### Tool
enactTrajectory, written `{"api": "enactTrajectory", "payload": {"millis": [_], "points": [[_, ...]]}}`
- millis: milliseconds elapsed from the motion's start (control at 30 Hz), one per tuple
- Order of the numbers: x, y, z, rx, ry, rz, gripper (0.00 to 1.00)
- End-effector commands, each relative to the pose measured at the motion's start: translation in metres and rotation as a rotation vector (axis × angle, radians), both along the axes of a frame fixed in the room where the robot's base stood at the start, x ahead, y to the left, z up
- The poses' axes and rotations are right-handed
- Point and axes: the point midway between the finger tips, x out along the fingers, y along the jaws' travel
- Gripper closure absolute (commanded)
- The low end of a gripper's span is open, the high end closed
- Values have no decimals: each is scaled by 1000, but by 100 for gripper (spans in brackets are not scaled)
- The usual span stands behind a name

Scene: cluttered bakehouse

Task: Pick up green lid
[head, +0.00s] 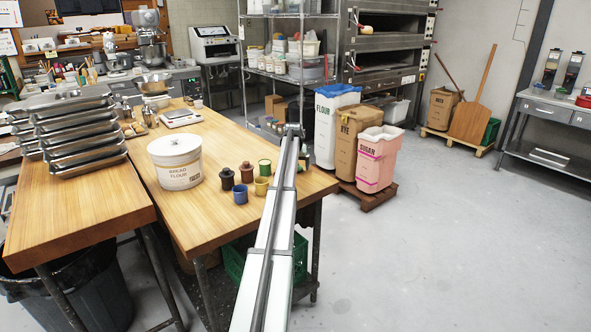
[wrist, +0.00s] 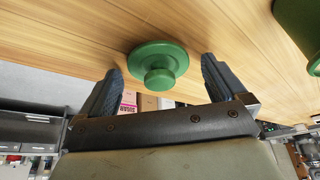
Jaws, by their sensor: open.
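The green lid (wrist: 158,61) is a round disc with a knob, on the wooden table (wrist: 60,40) in the wrist view. My gripper (wrist: 162,68) is open, with one dark finger on each side of the lid. The knob points toward the palm. I see a gap between each finger and the lid, and nothing is held. In the head view my arm covers part of the table's right end, and I cannot make out the lid or the fingers clearly there.
A green canister (head: 264,167), a blue cup (head: 240,195), a yellow cup (head: 261,186) and brown canisters (head: 227,179) stand left of my arm. A white bread flour tub (head: 175,165) is farther left. Part of a green container (wrist: 300,22) shows at the wrist view's upper right.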

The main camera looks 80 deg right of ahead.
Motion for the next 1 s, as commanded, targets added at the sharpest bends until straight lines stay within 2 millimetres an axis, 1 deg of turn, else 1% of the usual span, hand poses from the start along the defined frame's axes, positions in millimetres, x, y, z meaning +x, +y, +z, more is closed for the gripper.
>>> {"api": "enactTrajectory", "payload": {"millis": [100,133,733,1000], "points": [[0,0,0,0,0,0,2],[0,0,0,0,0,0,3],[0,0,0,0,0,0,61],[0,0,0,0,0,0,62]]}}
